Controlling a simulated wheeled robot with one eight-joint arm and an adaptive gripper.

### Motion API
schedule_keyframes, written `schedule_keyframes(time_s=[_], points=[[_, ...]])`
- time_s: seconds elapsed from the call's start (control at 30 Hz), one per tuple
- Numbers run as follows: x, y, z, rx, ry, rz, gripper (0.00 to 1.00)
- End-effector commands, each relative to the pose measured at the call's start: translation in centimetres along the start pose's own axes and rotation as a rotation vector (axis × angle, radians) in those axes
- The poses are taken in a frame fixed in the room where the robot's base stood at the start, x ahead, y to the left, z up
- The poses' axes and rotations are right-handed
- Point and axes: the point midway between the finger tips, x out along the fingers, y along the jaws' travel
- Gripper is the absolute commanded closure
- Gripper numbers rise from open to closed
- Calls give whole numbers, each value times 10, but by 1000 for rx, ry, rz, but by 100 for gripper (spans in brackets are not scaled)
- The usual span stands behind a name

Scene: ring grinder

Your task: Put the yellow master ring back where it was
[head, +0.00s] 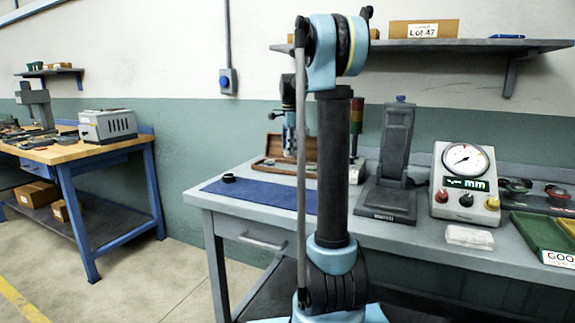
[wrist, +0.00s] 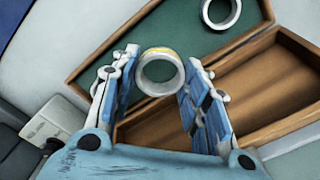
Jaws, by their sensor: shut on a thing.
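My gripper (wrist: 162,57) is shut on a metal ring (wrist: 176,78) with a yellow band on its upper edge, held between the two fingertips in the wrist view. Below it in that view is an open wooden box (wrist: 283,105), with a green-lined part and bare brown wooden compartments. A second pale ring (wrist: 207,16) shows at the top, by the green part. In the head view the box (head: 268,167) stands on the grey bench, and my gripper (head: 290,153) is over it, partly hidden by my arm. The held ring cannot be made out there.
A blue mat (head: 262,195) with a small dark ring (head: 228,177) lies before the box.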

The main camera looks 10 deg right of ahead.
Motion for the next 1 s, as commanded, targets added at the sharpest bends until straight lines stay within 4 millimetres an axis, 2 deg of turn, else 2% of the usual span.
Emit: schedule_keyframes(time_s=[0.27, 0.53, 0.87, 0.9, 1.0], points=[[20, 0, 0, 0, 0, 0, 89], [53, 0, 0, 0, 0, 0, 89], [56, 0, 0, 0, 0, 0, 89], [56, 0, 0, 0, 0, 0, 56], [56, 0, 0, 0, 0, 0, 38]])
